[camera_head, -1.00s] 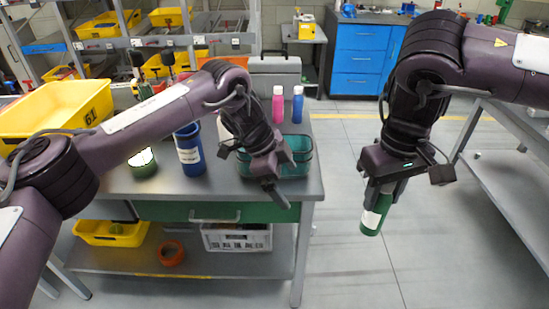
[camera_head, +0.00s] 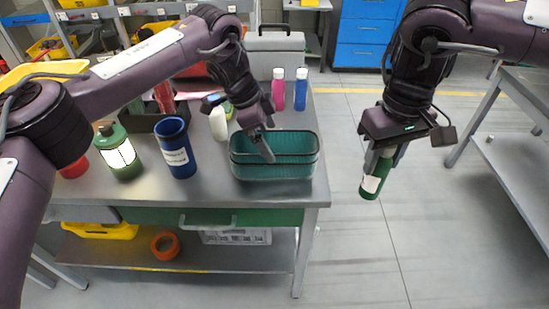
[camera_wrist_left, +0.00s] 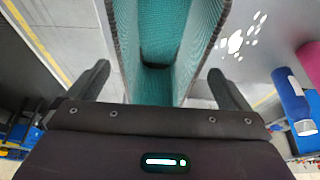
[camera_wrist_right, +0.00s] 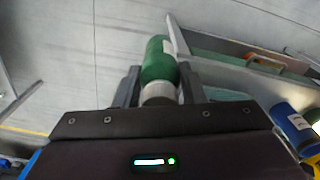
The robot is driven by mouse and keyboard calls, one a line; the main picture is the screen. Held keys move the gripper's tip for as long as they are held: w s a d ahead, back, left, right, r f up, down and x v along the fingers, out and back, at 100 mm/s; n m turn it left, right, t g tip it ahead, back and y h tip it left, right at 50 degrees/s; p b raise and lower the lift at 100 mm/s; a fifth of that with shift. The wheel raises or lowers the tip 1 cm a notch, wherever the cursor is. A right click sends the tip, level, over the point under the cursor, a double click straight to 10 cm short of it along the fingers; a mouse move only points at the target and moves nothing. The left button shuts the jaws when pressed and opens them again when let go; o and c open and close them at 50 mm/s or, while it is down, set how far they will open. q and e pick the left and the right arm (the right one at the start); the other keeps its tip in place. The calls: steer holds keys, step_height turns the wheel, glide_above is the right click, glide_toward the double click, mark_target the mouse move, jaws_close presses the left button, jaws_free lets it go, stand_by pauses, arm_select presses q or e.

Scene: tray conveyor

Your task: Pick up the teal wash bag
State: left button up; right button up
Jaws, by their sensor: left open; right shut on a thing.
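The teal wash bag (camera_head: 275,172) is an open-topped, ribbed teal container with a dark rim. It stands upright near the right front of the grey workbench. My left gripper (camera_head: 262,140) is open over the bag, with a finger crossing in front of its opening. In the left wrist view the bag (camera_wrist_left: 160,85) lies between the spread fingers (camera_wrist_left: 158,72); whether they touch it I cannot tell. My right gripper (camera_head: 380,155) is shut on a green bottle (camera_head: 372,184) with a white label, held over the floor right of the bench; the bottle (camera_wrist_right: 158,60) also shows in the right wrist view.
Pink (camera_head: 278,90) and blue (camera_head: 301,89) bottles stand behind the bag. Another table (camera_head: 505,140) stands at right. The floor between is clear.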

mark_target(277, 150)
arm_select(q)
steer(key=shift+w+d+f, duration=0.1)
steer(key=shift+w+f, duration=0.05)
steer(key=shift+f, duration=0.2)
arm_select(e)
steer(key=shift+w, duration=0.15)
arm_select(q)
steer(key=shift+d+f, duration=0.15)
steer(key=shift+f, duration=0.15)
arm_select(e)
steer(key=shift+w+r, duration=0.1)
arm_select(q)
steer(key=x, duration=0.1)
steer(key=p+x, duration=0.1)
steer(key=x, duration=0.1)
steer(key=shift+s+d+f, duration=0.15)
steer(key=shift+s, duration=0.1)
arm_select(e)
steer(key=shift+s+r, duration=0.2)
steer(key=shift+r, duration=0.45)
arm_select(q)
steer(key=shift+d+f, duration=0.15)
steer(key=shift+f, duration=0.2)
steer(key=shift+w+f, duration=0.1)
steer(key=shift+f, duration=0.05)
arm_select(e)
steer(key=shift+w+f, duration=0.1)
arm_select(q)
steer(key=c, duration=1.2)
steer(key=shift+o, duration=0.2)
